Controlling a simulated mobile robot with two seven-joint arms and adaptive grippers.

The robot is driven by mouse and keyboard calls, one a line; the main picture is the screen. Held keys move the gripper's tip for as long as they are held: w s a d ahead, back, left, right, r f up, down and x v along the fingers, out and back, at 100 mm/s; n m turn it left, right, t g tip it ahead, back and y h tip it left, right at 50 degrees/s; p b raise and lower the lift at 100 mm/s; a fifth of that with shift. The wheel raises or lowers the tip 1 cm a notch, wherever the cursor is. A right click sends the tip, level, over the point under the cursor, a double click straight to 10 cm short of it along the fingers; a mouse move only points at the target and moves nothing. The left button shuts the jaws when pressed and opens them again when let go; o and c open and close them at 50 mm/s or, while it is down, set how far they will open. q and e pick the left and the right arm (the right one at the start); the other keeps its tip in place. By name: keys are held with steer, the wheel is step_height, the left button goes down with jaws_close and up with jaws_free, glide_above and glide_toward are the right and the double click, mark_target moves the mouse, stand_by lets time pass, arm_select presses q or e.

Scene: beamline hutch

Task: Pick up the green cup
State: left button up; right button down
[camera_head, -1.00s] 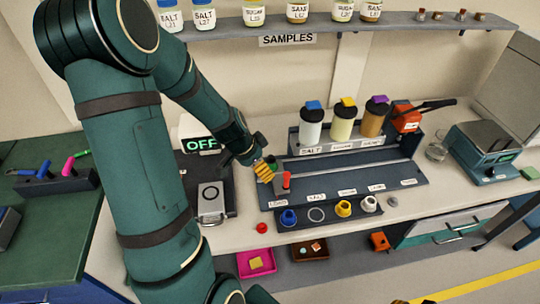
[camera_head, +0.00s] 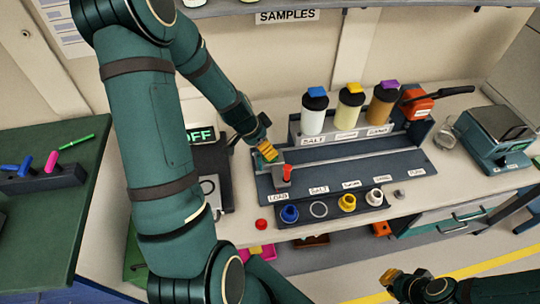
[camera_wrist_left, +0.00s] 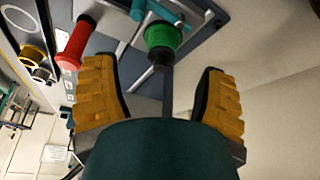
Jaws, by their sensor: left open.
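The green cup (camera_wrist_left: 163,36) shows in the left wrist view, beyond and between the two yellow fingers, with a dark part at its lower end. In the head view it is mostly hidden by my left gripper. My left gripper (camera_wrist_left: 160,98) is open, with nothing between its pads. In the head view my left gripper (camera_head: 265,151) is over the left end of the grey rail tray, close to the red-topped post (camera_head: 287,173). My right gripper (camera_head: 397,280) is low at the bottom edge, away from the bench things; its jaw opening is unclear.
A holder (camera_head: 330,212) with blue, white and yellow rings lies in front of the rail tray (camera_head: 345,177). Several capped jars (camera_head: 349,113) stand behind it. A red button (camera_head: 261,224) is near the front edge. A scale (camera_head: 496,135) stands at right.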

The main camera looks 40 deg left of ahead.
arm_select(q)
steer(key=shift+w+x, duration=0.15)
steer(key=shift+x, duration=1.45)
steer(key=shift+w+x, duration=0.1)
steer(key=shift+x, duration=1.5)
steer(key=shift+r, duration=0.1)
steer(key=shift+a, duration=0.1)
jaws_close()
